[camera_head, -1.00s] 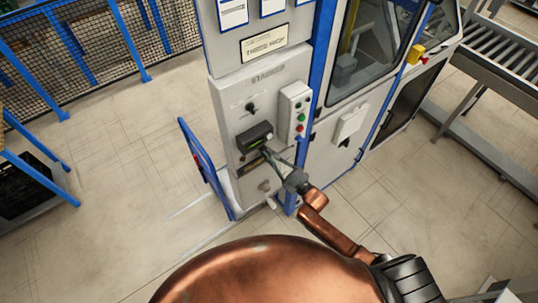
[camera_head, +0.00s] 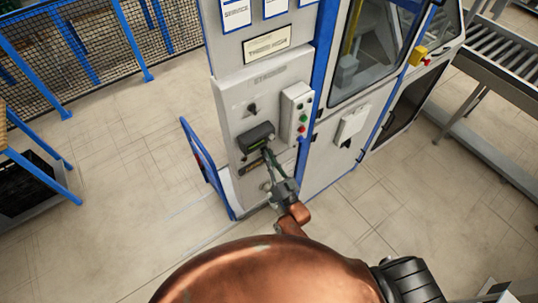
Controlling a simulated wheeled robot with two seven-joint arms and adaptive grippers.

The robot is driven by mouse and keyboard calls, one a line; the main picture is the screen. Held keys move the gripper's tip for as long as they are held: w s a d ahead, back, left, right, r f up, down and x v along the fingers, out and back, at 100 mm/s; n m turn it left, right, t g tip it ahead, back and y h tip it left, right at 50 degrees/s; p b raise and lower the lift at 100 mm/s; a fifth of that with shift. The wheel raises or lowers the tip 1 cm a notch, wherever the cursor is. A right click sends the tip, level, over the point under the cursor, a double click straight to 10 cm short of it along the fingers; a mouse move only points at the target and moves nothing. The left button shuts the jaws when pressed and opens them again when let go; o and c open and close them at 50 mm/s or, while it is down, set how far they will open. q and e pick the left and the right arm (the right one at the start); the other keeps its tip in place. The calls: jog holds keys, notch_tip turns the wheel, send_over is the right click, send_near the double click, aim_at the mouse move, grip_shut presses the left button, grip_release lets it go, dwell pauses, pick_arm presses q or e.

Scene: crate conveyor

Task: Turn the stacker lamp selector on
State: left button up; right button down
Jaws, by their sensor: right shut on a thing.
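The grey stacker panel (camera_head: 285,75) stands upright near the middle of the view. A small black rotary knob (camera_head: 252,108) sits on its upper part; I cannot read which way it points. My right gripper (camera_head: 267,155) reaches up to the panel from below, well below that knob and just under a black box (camera_head: 256,137). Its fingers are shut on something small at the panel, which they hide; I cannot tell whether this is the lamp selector. My left gripper is out of view.
A pale button box (camera_head: 296,98) with coloured buttons is beside the knob. A blue-framed cart (camera_head: 205,168) stands left of the cabinet. A roller conveyor (camera_head: 507,62) is at the upper right.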

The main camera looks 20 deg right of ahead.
jog(key=shift+a+r+m+h+p, duration=0.15)
jog(key=shift+m+h+p, duration=0.45)
jog(key=shift+m, duration=0.8)
jog(key=shift+r+m+h+p, duration=0.1)
jog(key=shift+m+h+p, duration=0.3)
jog(key=shift+m+h, duration=0.7)
jog(key=shift+m, duration=0.5)
jog(key=c, duration=2.1)
grip_release()
jog(key=shift+f, duration=0.1)
jog(key=v, duration=1.2)
